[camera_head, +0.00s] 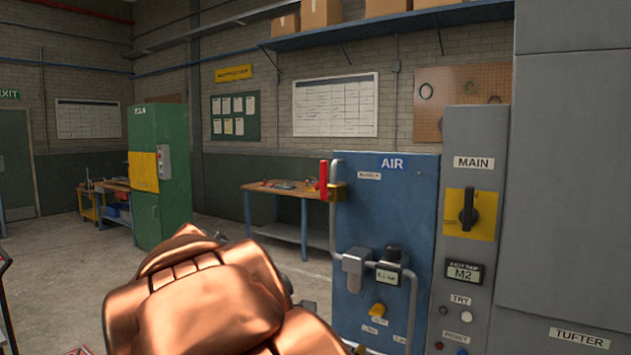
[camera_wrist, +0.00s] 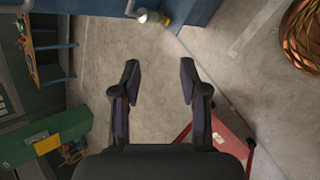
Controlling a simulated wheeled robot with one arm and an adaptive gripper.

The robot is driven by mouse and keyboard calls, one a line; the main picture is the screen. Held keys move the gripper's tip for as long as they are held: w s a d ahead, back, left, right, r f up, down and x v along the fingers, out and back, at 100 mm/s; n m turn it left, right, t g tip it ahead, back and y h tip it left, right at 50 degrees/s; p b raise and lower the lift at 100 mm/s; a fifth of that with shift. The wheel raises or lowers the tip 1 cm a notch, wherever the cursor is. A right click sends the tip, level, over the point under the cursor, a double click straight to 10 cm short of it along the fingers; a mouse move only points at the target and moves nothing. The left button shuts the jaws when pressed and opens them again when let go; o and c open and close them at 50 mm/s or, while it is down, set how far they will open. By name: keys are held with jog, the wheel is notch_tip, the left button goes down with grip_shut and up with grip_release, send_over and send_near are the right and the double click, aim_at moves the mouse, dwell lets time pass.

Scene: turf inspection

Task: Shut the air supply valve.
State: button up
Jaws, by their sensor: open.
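The blue AIR panel (camera_head: 388,230) stands right of centre in the head view. A grey pipe runs up its left edge. On that pipe is the valve, with a red lever (camera_head: 323,180) standing upright and a yellow-brass body (camera_head: 338,192). The panel's blue side also shows at the top of the wrist view (camera_wrist: 192,10), with part of a grey pipe (camera_wrist: 133,9). The red lever cannot be made out there. My gripper (camera_wrist: 158,82) is open, with nothing between its fingers. In the head view my copper-coloured arm hides most of it, low and left of the panel.
The grey MAIN cabinet (camera_head: 468,130) with a black rotary switch (camera_head: 468,209) adjoins the panel on the right. A workbench (camera_head: 275,228) stands behind the valve. A green cabinet (camera_head: 165,210) is further left. A red object (camera_wrist: 222,150) lies below the gripper in the wrist view.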

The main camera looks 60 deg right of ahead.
jog(key=w+d+r+n+h+p, duration=0.1)
jog(key=w+d+r+n+h, duration=0.2)
jog(key=d+r, duration=0.45)
jog(key=w+d+r+n+h, duration=0.2)
jog(key=d+r+n+h, duration=0.1)
jog(key=d+r, duration=0.45)
jog(key=n+h+p, duration=0.1)
jog(key=n+h, duration=0.3)
jog(key=n, duration=0.3)
send_near(322, 177)
jog(key=d, duration=0.4)
jog(key=shift+d+r, duration=0.2)
jog(key=shift+r, duration=0.15)
jog(key=shift+m, duration=0.3)
jog(key=d+p, duration=0.1)
jog(key=d, duration=0.2)
jog(key=d+p, duration=0.1)
jog(key=d, duration=0.2)
jog(key=shift+w+d+f, duration=0.1)
jog(key=shift+d+f, duration=0.05)
jog(key=shift+d, duration=0.15)
jog(key=shift+c, duration=0.3)
grip_shut()
